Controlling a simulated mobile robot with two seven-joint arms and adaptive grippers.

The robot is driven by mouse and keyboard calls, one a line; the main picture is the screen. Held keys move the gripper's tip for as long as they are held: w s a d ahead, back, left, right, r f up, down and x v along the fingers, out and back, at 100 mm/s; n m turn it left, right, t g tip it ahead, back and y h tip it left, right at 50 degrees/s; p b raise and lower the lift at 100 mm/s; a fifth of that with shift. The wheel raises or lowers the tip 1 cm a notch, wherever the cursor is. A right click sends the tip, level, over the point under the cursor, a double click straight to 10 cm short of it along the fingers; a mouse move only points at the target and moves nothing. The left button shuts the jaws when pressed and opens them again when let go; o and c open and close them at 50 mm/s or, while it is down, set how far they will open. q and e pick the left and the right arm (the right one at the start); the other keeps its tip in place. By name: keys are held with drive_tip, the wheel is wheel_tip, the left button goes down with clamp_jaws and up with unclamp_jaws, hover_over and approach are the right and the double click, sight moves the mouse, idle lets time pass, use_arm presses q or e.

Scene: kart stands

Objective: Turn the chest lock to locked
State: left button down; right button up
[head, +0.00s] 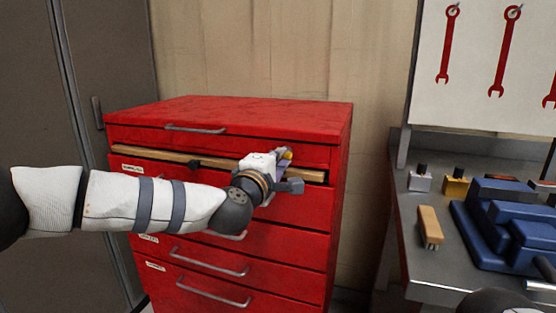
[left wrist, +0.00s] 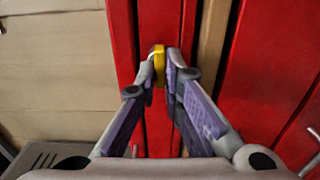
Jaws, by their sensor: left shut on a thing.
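The red tool chest (head: 230,115) stands in the middle of the head view and fills much of the left wrist view (left wrist: 265,70). My left gripper (head: 283,157) is at the chest's upper right front. In the left wrist view its two fingers (left wrist: 160,68) are closed on a small yellow lock key (left wrist: 158,62), which stands between the tips against the red front. The key also shows as a yellow spot in the head view (head: 288,154). The fingers hide part of it, and I cannot tell whether it is locked. My right gripper is not visible.
Bar handles (head: 208,263) stick out from the drawers. At right is a metal bench (head: 405,210) with a blue vise (head: 500,225) and a brush (head: 430,225). A grey cabinet (head: 40,100) stands at left.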

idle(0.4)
use_arm(q)
drive_tip(key=c, duration=1.7)
unclamp_jaws()
drive_tip(key=v, duration=1.2)
